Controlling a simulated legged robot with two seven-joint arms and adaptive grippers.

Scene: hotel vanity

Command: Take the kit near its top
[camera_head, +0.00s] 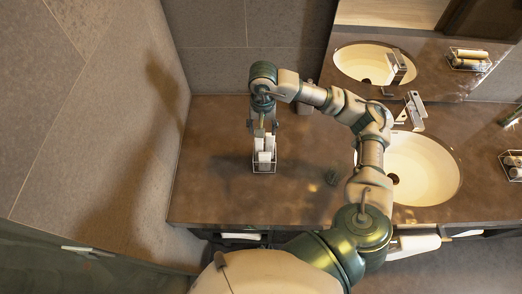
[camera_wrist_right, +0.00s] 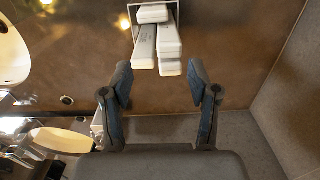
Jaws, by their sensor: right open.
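The kit (camera_head: 264,154) is a small wire holder with several upright white boxes in it, standing on the brown counter left of the sink. In the wrist view the kit (camera_wrist_right: 157,42) shows at the top, its boxes pointing toward my right gripper (camera_wrist_right: 159,68). In the wrist view the boxes' ends lie just beyond the fingertips; I cannot tell the exact height gap. My left gripper is not in view.
A stone wall (camera_head: 130,110) rises at the left. A white sink basin (camera_head: 430,170) with a tap (camera_head: 415,108) is on the right. Another wire holder (camera_head: 512,164) stands at the far right. A mirror is behind.

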